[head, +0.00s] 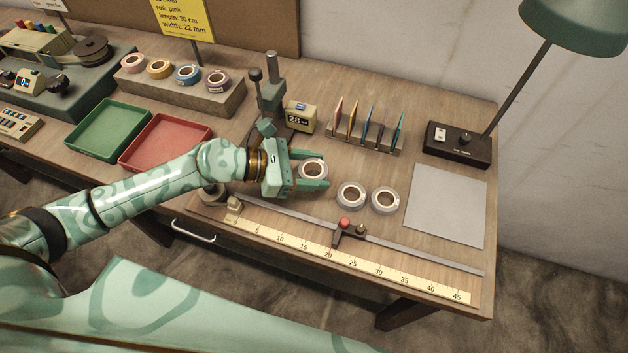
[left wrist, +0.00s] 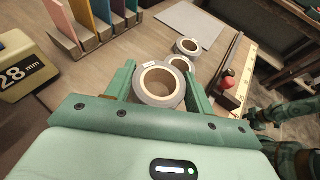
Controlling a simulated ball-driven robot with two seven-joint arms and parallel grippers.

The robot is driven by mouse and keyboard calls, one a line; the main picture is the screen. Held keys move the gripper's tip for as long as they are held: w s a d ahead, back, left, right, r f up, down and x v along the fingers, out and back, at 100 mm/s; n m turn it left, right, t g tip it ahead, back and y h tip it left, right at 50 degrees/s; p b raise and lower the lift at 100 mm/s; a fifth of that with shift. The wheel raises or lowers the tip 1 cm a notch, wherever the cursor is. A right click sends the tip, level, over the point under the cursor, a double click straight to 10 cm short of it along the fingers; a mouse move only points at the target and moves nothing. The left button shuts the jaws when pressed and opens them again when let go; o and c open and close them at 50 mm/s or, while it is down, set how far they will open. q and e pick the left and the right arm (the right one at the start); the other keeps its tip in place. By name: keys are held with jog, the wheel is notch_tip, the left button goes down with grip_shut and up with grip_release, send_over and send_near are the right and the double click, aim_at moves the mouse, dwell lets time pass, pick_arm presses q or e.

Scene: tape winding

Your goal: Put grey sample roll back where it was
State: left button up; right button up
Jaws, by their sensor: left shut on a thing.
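A grey tape roll (head: 313,162) with a pale brown core sits between the fingers of my left gripper (head: 316,170). In the left wrist view the roll (left wrist: 158,101) lies flat between both fingers, with a small white label on its far rim. My left gripper is shut on it, low over the table; I cannot tell whether the roll touches the wood. Two similar grey rolls lie just to its right, a middle one (head: 351,206) and a right one (head: 384,210). My right gripper is not in view.
A ruler (head: 350,262) with a rail and red-knobbed slider (head: 345,224) runs along the front. A display reading 28 mm (head: 301,117) and a rack of coloured cards (head: 362,143) stand behind. A grey mat (head: 446,205) lies right; a red tray (head: 165,142) lies left.

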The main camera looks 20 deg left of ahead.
aim_at(310, 176)
pick_arm(q)
jog(key=shift+w+a+f, duration=0.15)
jog(key=shift+w+f, duration=0.15)
jog(key=shift+f, duration=0.15)
jog(key=shift+w+a+f+b, duration=0.1)
jog(key=shift+w+f+b, duration=0.15)
jog(key=shift+f+b, duration=0.5)
jog(key=shift+w+a+f+b, duration=0.1)
jog(key=shift+w+f+b, duration=0.2)
jog(key=shift+f, duration=0.85)
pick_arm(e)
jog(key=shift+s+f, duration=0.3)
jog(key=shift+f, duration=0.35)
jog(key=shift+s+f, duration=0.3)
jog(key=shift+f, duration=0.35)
pick_arm(q)
jog(key=shift+s, duration=0.15)
jog(key=shift+f, duration=0.1)
jog(key=o, duration=0.9)
jog(key=shift+o, duration=0.2)
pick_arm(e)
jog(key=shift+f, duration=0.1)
pick_arm(q)
jog(key=shift+a+r, duration=0.1)
jog(key=shift+r, duration=0.1)
jog(key=v, duration=1.1)
jog(key=shift+s+a, duration=0.25)
jog(key=shift+a, duration=0.05)
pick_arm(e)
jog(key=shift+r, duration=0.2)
